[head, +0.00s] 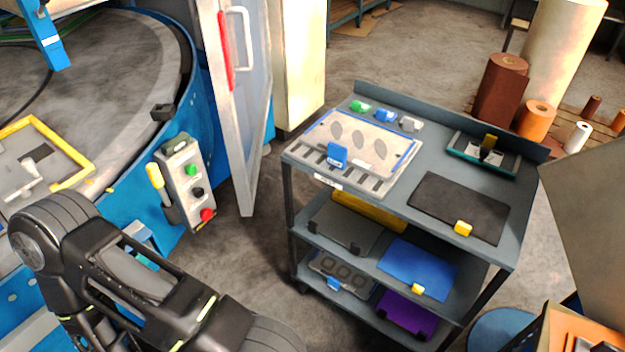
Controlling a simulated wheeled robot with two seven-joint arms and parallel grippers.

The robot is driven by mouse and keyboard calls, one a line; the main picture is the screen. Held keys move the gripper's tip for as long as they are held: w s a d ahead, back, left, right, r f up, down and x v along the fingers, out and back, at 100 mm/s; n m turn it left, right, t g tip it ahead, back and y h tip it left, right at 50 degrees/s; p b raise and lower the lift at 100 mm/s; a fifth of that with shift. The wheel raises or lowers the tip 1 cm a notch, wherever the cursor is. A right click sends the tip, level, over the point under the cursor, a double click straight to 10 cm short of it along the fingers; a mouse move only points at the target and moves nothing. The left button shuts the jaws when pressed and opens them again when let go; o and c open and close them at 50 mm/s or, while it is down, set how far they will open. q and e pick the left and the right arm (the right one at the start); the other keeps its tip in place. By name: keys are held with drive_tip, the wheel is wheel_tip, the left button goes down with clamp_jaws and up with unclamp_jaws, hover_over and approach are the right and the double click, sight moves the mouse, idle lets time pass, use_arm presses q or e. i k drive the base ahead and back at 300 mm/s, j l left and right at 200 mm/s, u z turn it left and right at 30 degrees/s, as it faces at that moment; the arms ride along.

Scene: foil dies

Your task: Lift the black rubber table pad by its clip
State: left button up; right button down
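A flat black pad (458,205) lies on the right part of the grey cart's top (400,213). A small yellow clip (463,228) sits at its front edge. The pad lies flat and nothing rests on it apart from the clip. A black arm of mine crosses the lower left, but its gripper is out of view. My other gripper is not in view either.
A white plate with a blue clip (337,155) lies left of the pad; a teal tray (483,155) lies behind it. Lower shelves hold a blue sheet (418,268) and a purple one (404,315). An open door (240,110) and control box (186,184) stand left.

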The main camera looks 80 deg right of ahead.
sight(470, 211)
drive_tip(key=z, duration=3.9)
